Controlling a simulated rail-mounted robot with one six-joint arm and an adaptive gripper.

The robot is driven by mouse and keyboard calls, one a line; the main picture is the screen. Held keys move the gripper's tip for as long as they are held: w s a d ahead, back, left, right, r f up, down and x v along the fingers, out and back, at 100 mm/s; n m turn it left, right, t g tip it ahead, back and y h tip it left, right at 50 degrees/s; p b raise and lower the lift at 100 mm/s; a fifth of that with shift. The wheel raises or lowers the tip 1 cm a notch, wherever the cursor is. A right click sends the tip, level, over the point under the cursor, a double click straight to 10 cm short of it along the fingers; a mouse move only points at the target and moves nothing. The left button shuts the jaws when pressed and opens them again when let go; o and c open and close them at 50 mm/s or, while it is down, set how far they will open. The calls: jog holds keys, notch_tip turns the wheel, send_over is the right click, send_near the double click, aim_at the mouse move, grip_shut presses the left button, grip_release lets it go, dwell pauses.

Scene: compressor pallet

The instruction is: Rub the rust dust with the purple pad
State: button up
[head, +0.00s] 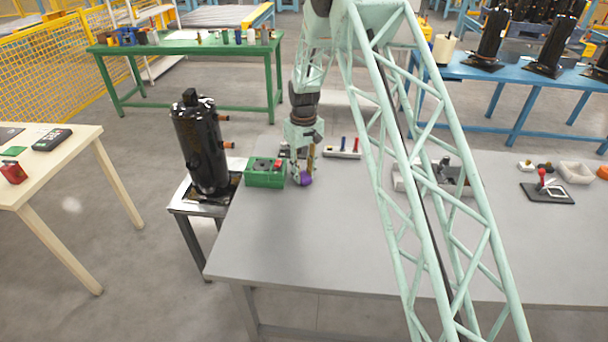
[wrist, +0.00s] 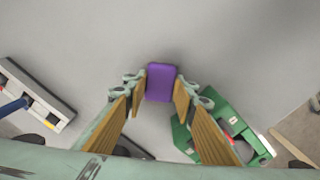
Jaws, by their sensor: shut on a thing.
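My gripper (head: 303,176) is over the grey table beside the green box, pointing down. In the wrist view its two fingers with wood-coloured faces (wrist: 161,92) are shut on the purple pad (wrist: 161,80). In the head view the pad (head: 306,179) shows low between the fingertips, at or close above the tabletop; I cannot tell if it touches. The black compressor (head: 200,145) stands upright on a pallet stand at the left. I cannot make out the rust dust in either view.
A green box (head: 265,180) with small items sits just left of my gripper and shows in the wrist view (wrist: 190,141). A grey holder with coloured handles (head: 343,155) lies behind, to the right. The front of the grey table (head: 310,245) is clear. A red-handled clamp (head: 545,188) sits far right.

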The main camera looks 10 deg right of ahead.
jog(key=shift+w+a+f, duration=0.1)
jog(key=shift+w+a, duration=0.15)
jog(key=shift+a, duration=0.45)
jog(key=shift+w+a, duration=0.2)
jog(key=shift+a, duration=0.5)
jog(key=shift+w+a, duration=0.15)
jog(key=shift+a, duration=0.1)
jog(key=shift+w+a, duration=0.1)
jog(key=shift+a, duration=0.1)
jog(key=shift+w+r, duration=0.15)
jog(key=shift+r, duration=0.15)
jog(key=shift+d, duration=0.3)
jog(key=shift+s+d+f, duration=0.15)
jog(key=shift+s+d, duration=0.25)
jog(key=shift+s, duration=0.05)
jog(key=shift+s+d+f, duration=0.1)
jog(key=shift+s+d, duration=0.1)
jog(key=shift+d, duration=0.4)
jog(key=shift+s+d+f, duration=0.1)
jog(key=shift+s+d, duration=0.1)
jog(key=shift+d, duration=0.35)
jog(key=shift+s+d, duration=0.1)
jog(key=shift+d, duration=0.05)
jog(key=shift+s+d+r+b, duration=0.15)
jog(key=shift+s+d, duration=0.15)
jog(key=shift+d, duration=0.7)
jog(key=shift+s+d+f+b, duration=0.15)
jog(key=shift+s+d, duration=0.1)
jog(key=shift+d, duration=0.7)
